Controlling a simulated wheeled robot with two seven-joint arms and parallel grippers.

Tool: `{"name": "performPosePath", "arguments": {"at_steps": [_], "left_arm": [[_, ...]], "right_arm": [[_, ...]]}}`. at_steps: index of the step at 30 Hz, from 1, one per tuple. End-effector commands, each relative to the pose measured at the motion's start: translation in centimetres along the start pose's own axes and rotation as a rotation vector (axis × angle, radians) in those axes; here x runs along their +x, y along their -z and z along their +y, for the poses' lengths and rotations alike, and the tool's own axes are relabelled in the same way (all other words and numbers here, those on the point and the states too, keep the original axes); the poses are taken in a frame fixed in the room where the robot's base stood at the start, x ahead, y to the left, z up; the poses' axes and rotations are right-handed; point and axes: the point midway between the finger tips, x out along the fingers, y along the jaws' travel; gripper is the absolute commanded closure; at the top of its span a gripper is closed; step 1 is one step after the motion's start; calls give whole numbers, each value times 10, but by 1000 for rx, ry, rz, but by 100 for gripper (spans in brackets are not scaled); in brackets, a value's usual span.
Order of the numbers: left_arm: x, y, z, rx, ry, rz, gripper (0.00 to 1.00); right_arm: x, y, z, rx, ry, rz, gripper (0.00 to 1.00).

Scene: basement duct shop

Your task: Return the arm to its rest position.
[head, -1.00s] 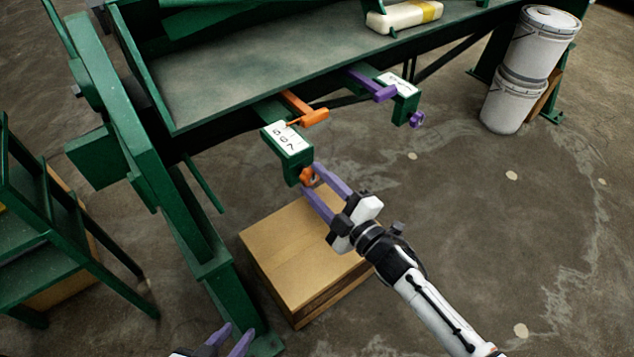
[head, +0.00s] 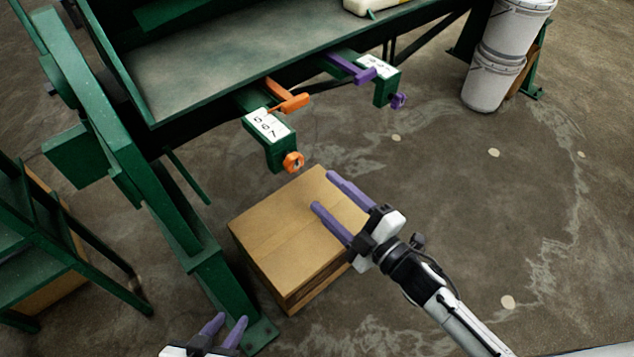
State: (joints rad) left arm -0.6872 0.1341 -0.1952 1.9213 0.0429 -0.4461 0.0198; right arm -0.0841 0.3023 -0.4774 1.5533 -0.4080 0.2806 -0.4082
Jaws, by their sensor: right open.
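My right gripper (head: 325,192) is open and empty, with its two purple fingers spread above the cardboard box (head: 280,232). It is apart from the orange knob (head: 293,162) on the green clamp block (head: 268,135) with a numbered white label. My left gripper (head: 230,320) is at the bottom edge of the head view. Its two purple fingertips are apart and nothing shows between them. The rest of the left arm is mostly cut off by the frame.
A green bench (head: 230,70) spans the top, with an orange handle (head: 288,99) and a purple handle (head: 352,70) below its edge. Green steps (head: 50,255) stand at the left. White buckets (head: 490,80) are stacked at upper right. The floor at right is clear.

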Motion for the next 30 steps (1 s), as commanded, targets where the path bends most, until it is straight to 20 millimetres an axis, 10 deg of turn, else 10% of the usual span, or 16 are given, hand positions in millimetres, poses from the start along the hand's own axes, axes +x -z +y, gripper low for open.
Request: {"name": "performPosePath", "arguments": {"at_steps": [22,30], "left_arm": [[1,0,-1,1,2,1,69],[1,1,-2,1,3,1,69]], "right_arm": [[-15,-5,-6,65,3,-43,45],[-120,-53,-83,740,38,-537,45]]}}
